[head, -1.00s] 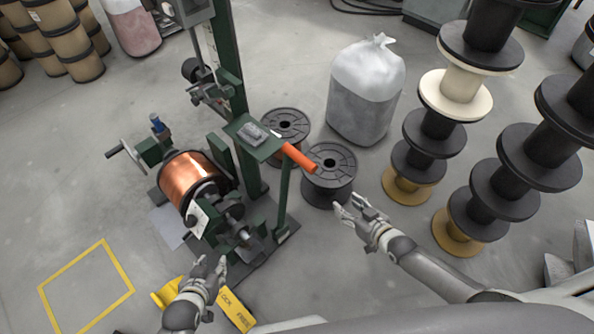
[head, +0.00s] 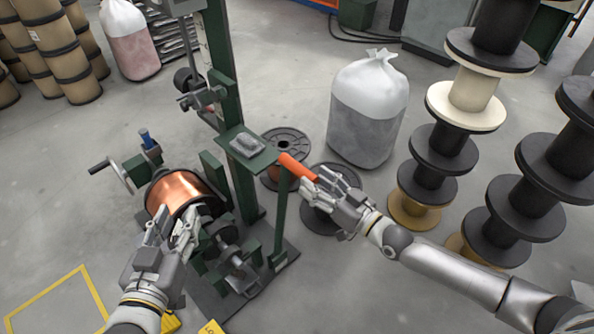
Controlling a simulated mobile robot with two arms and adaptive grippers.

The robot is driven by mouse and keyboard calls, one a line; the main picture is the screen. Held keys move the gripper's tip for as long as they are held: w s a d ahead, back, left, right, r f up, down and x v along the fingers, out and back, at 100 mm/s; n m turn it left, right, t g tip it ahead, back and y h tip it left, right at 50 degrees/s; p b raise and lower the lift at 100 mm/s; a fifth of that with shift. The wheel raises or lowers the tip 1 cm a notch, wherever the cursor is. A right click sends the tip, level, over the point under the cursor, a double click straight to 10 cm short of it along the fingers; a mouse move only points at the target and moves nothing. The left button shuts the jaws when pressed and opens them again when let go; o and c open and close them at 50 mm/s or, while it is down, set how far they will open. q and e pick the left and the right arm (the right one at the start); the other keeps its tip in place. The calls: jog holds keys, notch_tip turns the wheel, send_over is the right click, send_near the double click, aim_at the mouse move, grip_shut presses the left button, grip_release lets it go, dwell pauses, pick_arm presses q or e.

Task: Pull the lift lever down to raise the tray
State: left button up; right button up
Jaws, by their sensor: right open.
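The lift lever has an orange grip (head: 297,168) that juts out to the right from the green machine post. A small green plate (head: 263,160), which looks like the tray, sits beside it with a grey block on top. My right gripper (head: 318,178) is open, its fingertips close to the outer end of the orange grip; I cannot tell whether they touch it. My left gripper (head: 176,218) is open and empty, in front of the copper spool (head: 180,188), whose lower part it hides.
Black spools (head: 285,143) stand on the floor behind the lever, one partly behind my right gripper. A filled white sack (head: 368,110) and tall spool stacks (head: 440,148) stand to the right. A yellow floor outline (head: 50,293) lies at the lower left.

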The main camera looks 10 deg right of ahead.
aim_at(297, 169)
jog(key=b+x, duration=0.1)
jog(key=x, duration=0.5)
jog(key=shift+w+f, duration=0.1)
pick_arm(q)
notch_tip(297, 169, up, 8)
jog(key=d+t+h, duration=0.1)
jog(key=t, duration=0.3)
jog(key=shift+w+t, duration=0.15)
jog(key=shift+t, duration=0.15)
pick_arm(e)
jog(key=shift+w+a, duration=0.35)
jog(key=shift+w, duration=0.1)
pick_arm(q)
jog(key=shift+d+f, duration=0.1)
pick_arm(e)
grip_shut()
